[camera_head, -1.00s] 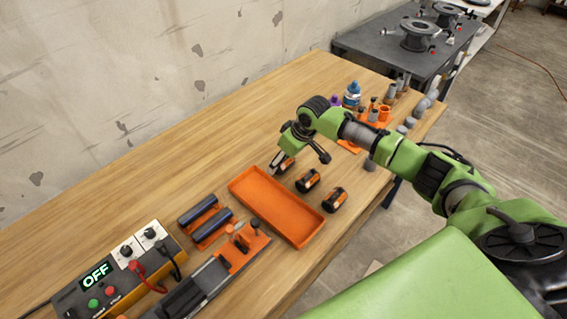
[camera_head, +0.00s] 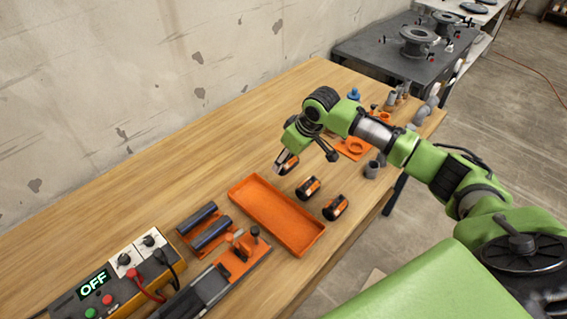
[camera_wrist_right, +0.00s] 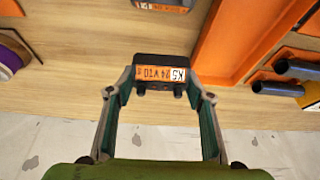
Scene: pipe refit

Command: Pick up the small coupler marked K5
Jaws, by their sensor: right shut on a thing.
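The small coupler marked K5 (camera_wrist_right: 160,73) is black with an orange label band, and the K5 tag is readable in the right wrist view. It sits between the fingertips of my right gripper (camera_wrist_right: 160,92), which is shut on it. In the head view my right gripper (camera_head: 282,165) holds the coupler (camera_head: 290,165) just beyond the far right corner of the orange tray, seemingly a little above the table. The gripper partly hides it there. My left gripper is not in view.
Two similar couplers, one nearer (camera_head: 308,188) and one closer to the edge (camera_head: 336,207), stand right of the orange tray (camera_head: 262,205). Dark cylinders in an orange holder (camera_head: 193,235) lie left of it. Pipe fittings (camera_head: 390,100) crowd the far end. The table along the wall is clear.

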